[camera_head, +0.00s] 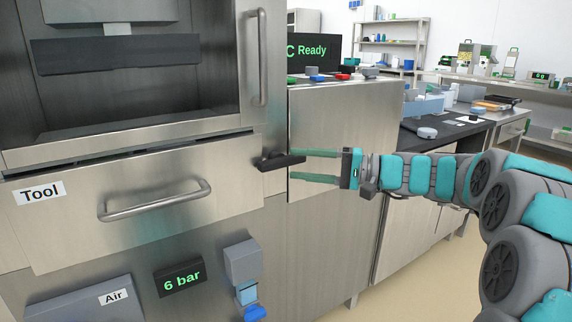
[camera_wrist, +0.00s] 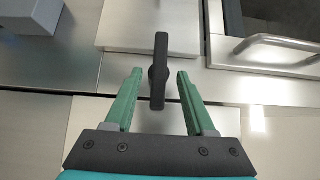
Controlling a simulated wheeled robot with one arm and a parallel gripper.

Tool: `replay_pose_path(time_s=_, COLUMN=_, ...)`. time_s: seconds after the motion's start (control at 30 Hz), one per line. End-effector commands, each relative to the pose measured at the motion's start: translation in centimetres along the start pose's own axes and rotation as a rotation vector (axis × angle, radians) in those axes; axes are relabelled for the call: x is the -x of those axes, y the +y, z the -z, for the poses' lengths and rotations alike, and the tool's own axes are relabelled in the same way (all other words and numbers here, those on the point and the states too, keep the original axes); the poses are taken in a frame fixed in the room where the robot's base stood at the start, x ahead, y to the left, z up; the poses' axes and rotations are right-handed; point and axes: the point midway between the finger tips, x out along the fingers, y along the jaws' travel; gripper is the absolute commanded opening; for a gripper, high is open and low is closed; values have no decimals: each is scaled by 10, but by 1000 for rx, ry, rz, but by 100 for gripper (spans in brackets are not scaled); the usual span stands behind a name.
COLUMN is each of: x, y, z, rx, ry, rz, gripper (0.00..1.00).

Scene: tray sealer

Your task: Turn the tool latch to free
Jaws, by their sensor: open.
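The tool latch (camera_head: 279,161) is a dark handle on the steel front, at the right end of the drawer labelled Tool (camera_head: 60,222). In the head view it points roughly sideways, toward my gripper (camera_head: 302,166). In the wrist view the latch (camera_wrist: 160,70) is a dark bar standing lengthwise in the picture. My gripper (camera_wrist: 160,76) is open there, with one green finger on each side of the latch's near end. Gaps show between both fingers and the latch. The jaws appear empty.
The Tool drawer has a bar handle (camera_head: 156,201). Above it is an open chamber with a vertical door handle (camera_head: 257,57). Below are a 6 bar display (camera_head: 180,277) and a blue-knobbed Air unit (camera_head: 242,262). A Ready display (camera_head: 306,54) and coloured buttons stand behind.

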Motion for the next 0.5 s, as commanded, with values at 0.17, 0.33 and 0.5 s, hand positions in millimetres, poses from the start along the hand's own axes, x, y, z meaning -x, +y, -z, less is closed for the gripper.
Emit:
replay_pose_path(time_s=0.17, x=-27, y=1, z=-1, rx=-2, ry=-2, rz=-2, gripper=55)
replay_pose_path(time_s=0.33, x=-41, y=1, z=0, rx=-2, ry=0, rz=-4, gripper=55)
replay_pose_path(time_s=0.5, x=-44, y=1, z=0, rx=-2, ry=2, rz=-3, gripper=55)
